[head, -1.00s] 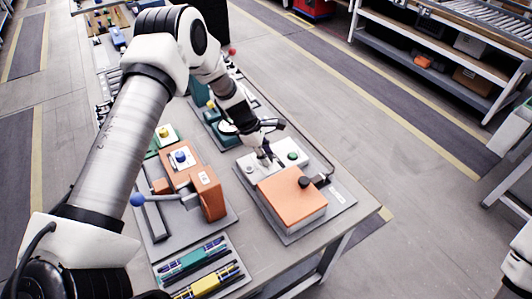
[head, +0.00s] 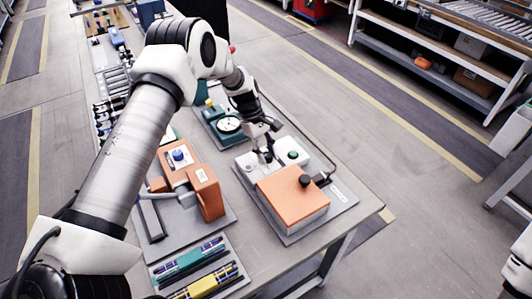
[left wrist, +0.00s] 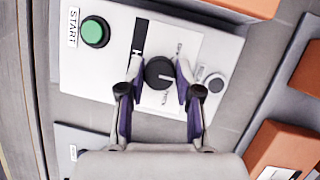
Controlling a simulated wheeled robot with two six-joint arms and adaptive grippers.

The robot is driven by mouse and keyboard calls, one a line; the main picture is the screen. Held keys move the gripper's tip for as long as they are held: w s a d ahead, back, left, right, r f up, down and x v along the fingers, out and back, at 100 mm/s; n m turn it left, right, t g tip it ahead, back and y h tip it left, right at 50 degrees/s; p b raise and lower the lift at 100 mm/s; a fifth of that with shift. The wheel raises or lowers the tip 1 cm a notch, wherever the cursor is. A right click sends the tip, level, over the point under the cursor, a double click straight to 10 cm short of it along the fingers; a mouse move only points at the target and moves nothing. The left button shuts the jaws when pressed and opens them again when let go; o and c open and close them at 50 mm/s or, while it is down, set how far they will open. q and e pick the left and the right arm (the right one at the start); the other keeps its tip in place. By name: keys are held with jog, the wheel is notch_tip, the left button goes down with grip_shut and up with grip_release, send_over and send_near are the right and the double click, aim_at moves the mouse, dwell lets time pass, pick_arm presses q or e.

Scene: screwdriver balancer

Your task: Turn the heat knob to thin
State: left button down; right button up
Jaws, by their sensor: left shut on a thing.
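The heat knob (left wrist: 159,72) is round and black with a white pointer line, seen in the left wrist view on a white panel (left wrist: 80,75). Its pointer aims toward the right and slightly down in that view. My left gripper (left wrist: 158,78) has its two fingers on either side of the knob, shut on it. Small print beside the knob is partly covered and too small to read surely. My right gripper is not in view.
A green START button (left wrist: 94,32) sits on the same panel. A small grey round part (left wrist: 214,83) is close to the right finger. An orange press-like fixture (head: 208,192) stands left of the panel, and a green gauge unit (head: 226,124) stands behind.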

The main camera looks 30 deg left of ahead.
pick_arm(q)
jog(key=shift+s+f, duration=0.2)
jog(key=shift+f, duration=0.05)
jog(key=c, duration=0.8)
grip_release()
jog(key=shift+w+r, duration=0.1)
jog(key=shift+w, duration=0.05)
jog(key=shift+r, duration=0.1)
jog(key=shift+a+r, duration=0.1)
jog(key=shift+r, duration=0.15)
jog(key=v, duration=1.1)
jog(key=shift+a, duration=0.1)
